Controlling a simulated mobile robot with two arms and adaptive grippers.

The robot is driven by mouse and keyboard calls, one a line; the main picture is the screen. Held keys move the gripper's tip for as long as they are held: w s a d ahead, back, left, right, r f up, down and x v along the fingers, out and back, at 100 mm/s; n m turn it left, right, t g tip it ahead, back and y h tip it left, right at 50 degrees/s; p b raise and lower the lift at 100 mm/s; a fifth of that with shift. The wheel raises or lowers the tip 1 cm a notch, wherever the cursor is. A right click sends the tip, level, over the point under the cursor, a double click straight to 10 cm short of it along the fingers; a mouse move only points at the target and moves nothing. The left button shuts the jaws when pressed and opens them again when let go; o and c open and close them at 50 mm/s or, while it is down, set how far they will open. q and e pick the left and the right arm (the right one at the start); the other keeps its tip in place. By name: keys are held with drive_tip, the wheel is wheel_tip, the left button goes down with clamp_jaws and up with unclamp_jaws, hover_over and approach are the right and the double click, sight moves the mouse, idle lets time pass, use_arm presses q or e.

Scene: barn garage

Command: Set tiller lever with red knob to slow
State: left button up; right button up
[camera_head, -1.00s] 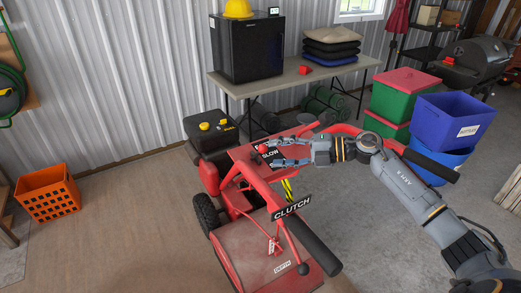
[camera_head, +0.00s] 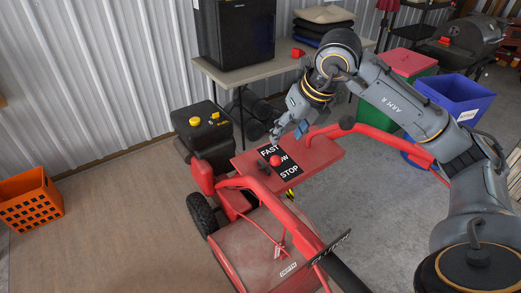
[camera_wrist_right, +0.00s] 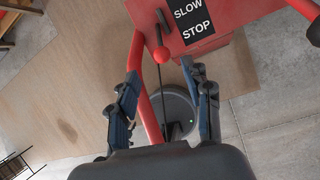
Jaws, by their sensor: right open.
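The red tiller (camera_head: 285,215) stands on the floor with a panel (camera_head: 320,152) bearing a black label (camera_head: 290,170) marked FAST, SLOW and STOP. The lever's red knob (camera_head: 275,160) shows in front of the label, covering the start of SLOW. In the right wrist view, the red knob (camera_wrist_right: 161,55) is on a thin black lever (camera_wrist_right: 162,25) left of the SLOW and STOP words. My right gripper (camera_head: 289,131) is open and empty above the panel's far side. In the right wrist view its fingers (camera_wrist_right: 165,92) are spread, with the knob beyond them, untouched. My left gripper is out of view.
Red handlebars (camera_head: 375,132) with black grips extend past the panel. A table (camera_head: 240,82) with a black fridge (camera_head: 237,30) stands behind. Green and blue bins (camera_head: 455,100) are at right, an orange crate (camera_head: 30,205) at left.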

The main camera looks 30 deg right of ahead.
sight(277, 156)
drive_tip(key=f, duration=0.1)
drive_tip(key=f+p, duration=0.1)
drive_tip(key=f, duration=0.1)
drive_tip(key=f+p, duration=0.1)
drive_tip(key=f, duration=0.1)
drive_tip(key=shift+w+a, duration=0.3)
drive_tip(key=shift+w, duration=0.05)
drive_tip(key=x, duration=0.2)
drive_tip(key=p+x, duration=0.1)
drive_tip(key=x, duration=0.1)
drive_tip(key=shift+w+r, duration=0.1)
drive_tip(key=shift+w, duration=0.15)
drive_tip(key=shift+p+x, duration=0.3)
drive_tip(key=shift+x, duration=0.9)
drive_tip(key=shift+w+f, duration=0.1)
drive_tip(key=shift+f, duration=0.45)
drive_tip(key=shift+w+f, duration=0.1)
drive_tip(key=shift+w, duration=0.05)
drive_tip(key=shift+c, duration=1)
clamp_jaws()
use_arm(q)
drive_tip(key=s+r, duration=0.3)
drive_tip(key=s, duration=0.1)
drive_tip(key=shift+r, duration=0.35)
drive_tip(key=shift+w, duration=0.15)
